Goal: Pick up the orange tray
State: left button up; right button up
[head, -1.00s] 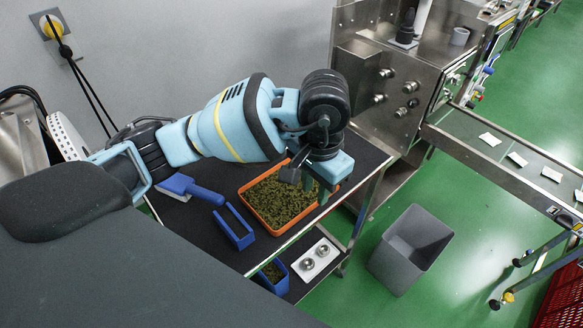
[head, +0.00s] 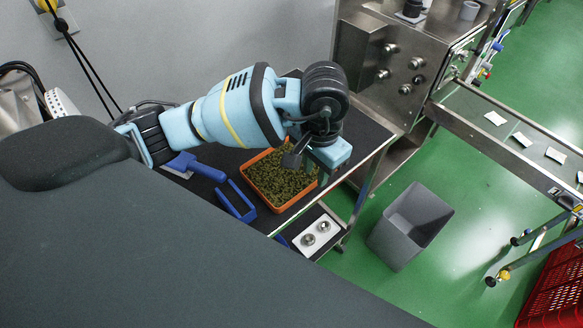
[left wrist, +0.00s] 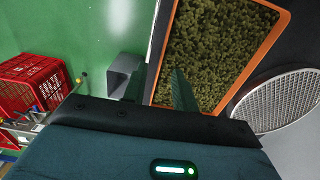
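The orange tray (head: 257,191) is full of dark green-brown loose tea and lies on the dark top of a cart in the head view. My left gripper (head: 317,176) hangs at the tray's right rim; its hand hides that corner. In the left wrist view the tray's orange rim (left wrist: 258,56) fills the upper right. There the two fingers of my left gripper (left wrist: 159,82) are apart, with the tray's near side rim in line with the gap between them. I cannot tell whether they touch the rim. My right gripper is not in view.
A blue scoop (head: 205,170) and a blue container (head: 234,201) lie left of the tray. A white holder with two metal knobs (head: 316,236) is below the cart top. A grey bin (head: 410,226) stands on the green floor. A steel machine (head: 372,70) stands behind.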

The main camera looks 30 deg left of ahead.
aim_at(313, 181)
pick_arm(q)
jog(key=shift+s+a+f, duration=0.1)
jog(key=shift+f, duration=1.9)
grip_shut()
